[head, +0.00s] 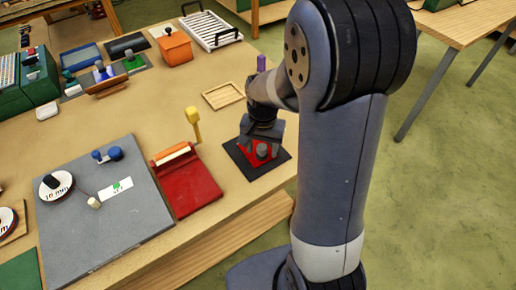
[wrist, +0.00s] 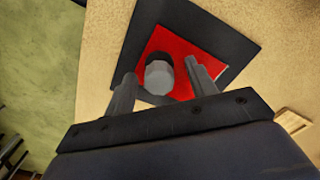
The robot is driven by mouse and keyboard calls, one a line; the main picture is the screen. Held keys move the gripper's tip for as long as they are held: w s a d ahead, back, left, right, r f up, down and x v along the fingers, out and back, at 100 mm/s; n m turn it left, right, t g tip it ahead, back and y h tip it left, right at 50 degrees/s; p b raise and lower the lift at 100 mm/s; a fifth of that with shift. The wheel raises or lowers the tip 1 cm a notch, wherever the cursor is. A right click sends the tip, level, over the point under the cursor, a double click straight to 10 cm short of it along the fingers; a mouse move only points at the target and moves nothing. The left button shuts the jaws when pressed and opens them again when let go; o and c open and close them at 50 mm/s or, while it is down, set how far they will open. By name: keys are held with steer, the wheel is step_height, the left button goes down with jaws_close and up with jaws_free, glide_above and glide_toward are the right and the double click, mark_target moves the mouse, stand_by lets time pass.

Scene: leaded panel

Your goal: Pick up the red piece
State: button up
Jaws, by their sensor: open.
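The red piece (wrist: 176,40) is a flat red plate with a grey knob (wrist: 159,76) standing up from it. It lies on a black square mat (wrist: 236,38) on the table. In the head view the red piece (head: 250,153) shows below my gripper (head: 262,148), near the table's right edge. In the wrist view my gripper (wrist: 160,72) is open, with one finger on each side of the knob and gaps visible. Whether the fingers touch the red plate cannot be told. The fingers and gripper body hide the near part of the plate.
A shallow wooden tray (head: 222,96) and a purple peg (head: 261,63) are behind. A grey board (head: 120,225) lies further left. Floor begins just right of the mat.

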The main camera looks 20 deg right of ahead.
mark_target(262, 146)
steer(key=c, duration=1)
steer(key=shift+r, duration=0.15)
step_height(262, 146, up, 10)
steer(key=shift+f, duration=0.1)
steer(key=shift+o, duration=1.4)
steer(key=shift+c, duration=1.4)
